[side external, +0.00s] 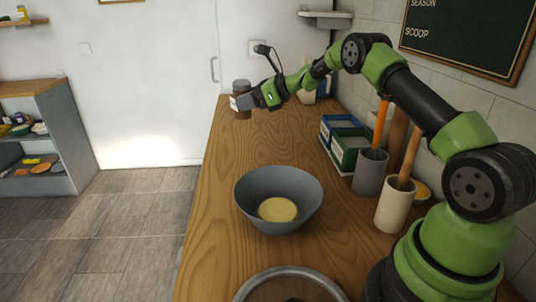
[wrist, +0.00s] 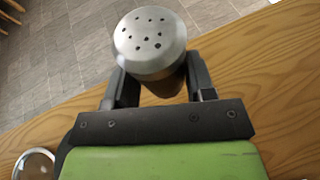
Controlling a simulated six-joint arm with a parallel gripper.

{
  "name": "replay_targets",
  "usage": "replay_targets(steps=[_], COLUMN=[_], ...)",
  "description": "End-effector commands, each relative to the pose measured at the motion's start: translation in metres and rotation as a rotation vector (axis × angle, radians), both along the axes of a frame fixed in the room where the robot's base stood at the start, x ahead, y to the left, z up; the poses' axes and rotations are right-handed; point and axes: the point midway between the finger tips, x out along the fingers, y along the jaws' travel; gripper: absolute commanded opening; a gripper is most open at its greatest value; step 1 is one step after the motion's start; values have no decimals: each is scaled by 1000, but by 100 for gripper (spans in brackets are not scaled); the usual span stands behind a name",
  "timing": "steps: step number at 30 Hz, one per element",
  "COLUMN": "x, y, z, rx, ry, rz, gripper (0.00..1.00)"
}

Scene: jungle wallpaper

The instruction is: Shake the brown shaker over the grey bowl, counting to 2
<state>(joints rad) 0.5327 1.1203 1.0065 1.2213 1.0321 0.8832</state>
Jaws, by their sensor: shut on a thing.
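The brown shaker (side external: 241,88) is at the far end of the wooden counter in the side view, standing about upright with a grey cap. In the wrist view its silver perforated cap (wrist: 150,40) faces the camera and part of its brown body (wrist: 163,86) shows below. My gripper (side external: 243,103) is shut on the shaker, with one finger on each side in the wrist view (wrist: 157,88). The grey bowl (side external: 250,188) stands on the counter nearer the side camera, apart from the shaker, with something yellow inside. Whether the shaker touches the counter cannot be told.
Blue and green boxes (side external: 347,140) stand by the wall on the right. Two utensil holders (side external: 370,172) stand right of the bowl. A round metal-rimmed vessel (side external: 290,285) is at the near edge. The counter (side external: 225,140) is clear between bowl and shaker.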

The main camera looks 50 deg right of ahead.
Motion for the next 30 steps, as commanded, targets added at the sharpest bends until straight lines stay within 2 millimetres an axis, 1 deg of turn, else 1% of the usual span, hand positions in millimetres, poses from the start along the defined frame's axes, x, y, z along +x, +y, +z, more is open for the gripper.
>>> replay_targets(steps=[5, 10, 15, 21, 24, 27, 30], x=[-23, -60, -100, -148, -168, -183, -193], y=[13, 33, 53, 75, 84, 90, 94], z=[-16, -32, -42, -46, -46, -46, -45], rx=[6, 7, 8, 7, 6, 4, 2], ry=[6, 6, 5, 6, 5, 3, 1], rz=[41, 77, 77, 43, 21, 2, -7], gripper=[25, 25, 25, 25, 25, 25, 25])
